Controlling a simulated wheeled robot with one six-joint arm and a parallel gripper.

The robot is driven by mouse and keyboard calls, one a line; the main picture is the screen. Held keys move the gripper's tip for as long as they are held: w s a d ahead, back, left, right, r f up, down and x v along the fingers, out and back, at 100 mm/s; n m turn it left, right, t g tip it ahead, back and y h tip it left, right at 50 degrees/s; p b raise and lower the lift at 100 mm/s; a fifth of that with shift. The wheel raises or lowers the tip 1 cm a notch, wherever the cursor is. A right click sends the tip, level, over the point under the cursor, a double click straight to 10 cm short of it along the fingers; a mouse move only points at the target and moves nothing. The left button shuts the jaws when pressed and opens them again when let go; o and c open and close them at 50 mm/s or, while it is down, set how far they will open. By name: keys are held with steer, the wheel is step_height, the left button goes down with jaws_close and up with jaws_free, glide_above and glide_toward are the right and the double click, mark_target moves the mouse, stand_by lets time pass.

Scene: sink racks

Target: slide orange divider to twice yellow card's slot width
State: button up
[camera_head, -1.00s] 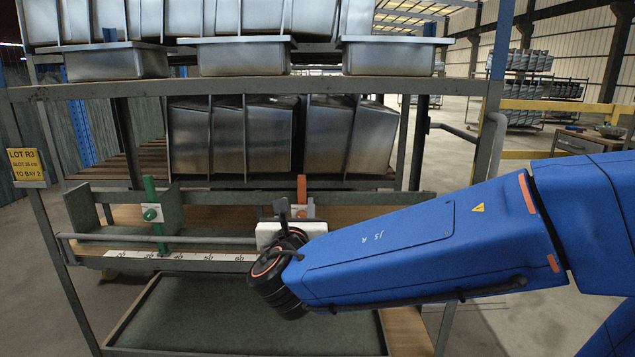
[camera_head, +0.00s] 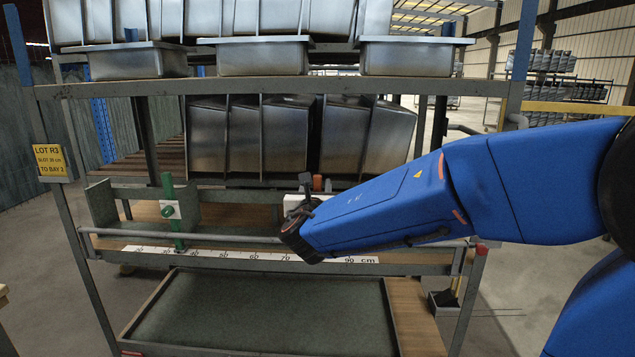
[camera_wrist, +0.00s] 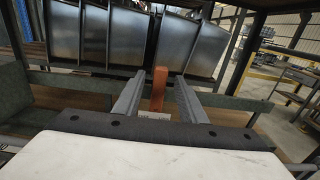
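The orange divider (camera_head: 317,183) stands upright on the rack's middle shelf, its lower part hidden by my wrist. In the wrist view the orange divider (camera_wrist: 158,88) shows between the two grey fingers of my gripper (camera_wrist: 158,80), with a gap visible on each side. My gripper (camera_head: 306,186) is open around or just in front of it; the depth is hard to judge. A green divider (camera_head: 170,210) with a white block stands to its left. The yellow card (camera_head: 50,162) hangs on the left post; it names a slot width in cm, but the number is too small to read surely.
A white cm ruler (camera_head: 240,255) runs along the shelf front, partly behind my arm. A grey rail (camera_head: 130,232) runs above it. Metal sinks (camera_head: 250,135) stand close behind the dividers. An empty tray (camera_head: 260,310) lies below. The shelf between the dividers looks clear.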

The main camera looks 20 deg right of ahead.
mark_target(317, 182)
steer(key=shift+x, duration=2.15)
